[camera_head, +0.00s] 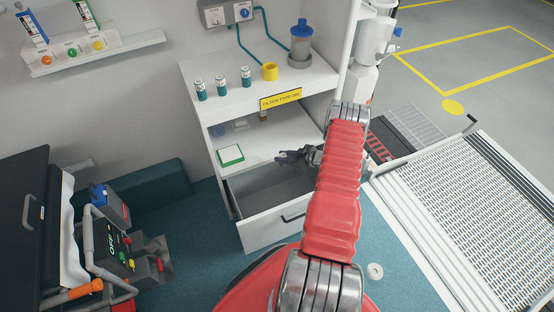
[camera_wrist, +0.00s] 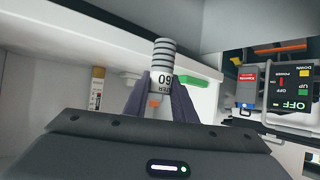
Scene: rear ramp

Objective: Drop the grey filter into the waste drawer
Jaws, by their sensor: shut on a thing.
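The grey filter (camera_wrist: 163,62), a banded cylinder with dark printing and an orange mark, is between my gripper's fingers in the wrist view. My gripper (camera_wrist: 162,88) is shut on it. In the head view my gripper (camera_head: 286,157) is in front of the white cabinet, above the open drawer; the filter is too small to make out there. The waste drawer (camera_head: 272,228) is the pulled-out bottom drawer, with a white front, dark handle and grey inside. My red arm hides its right part. I see no contents in its visible part.
A green-and-white box (camera_head: 230,155) lies on the shelf above the drawer. A control box (camera_head: 113,240) stands at left. A ramp (camera_head: 480,200) is at right.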

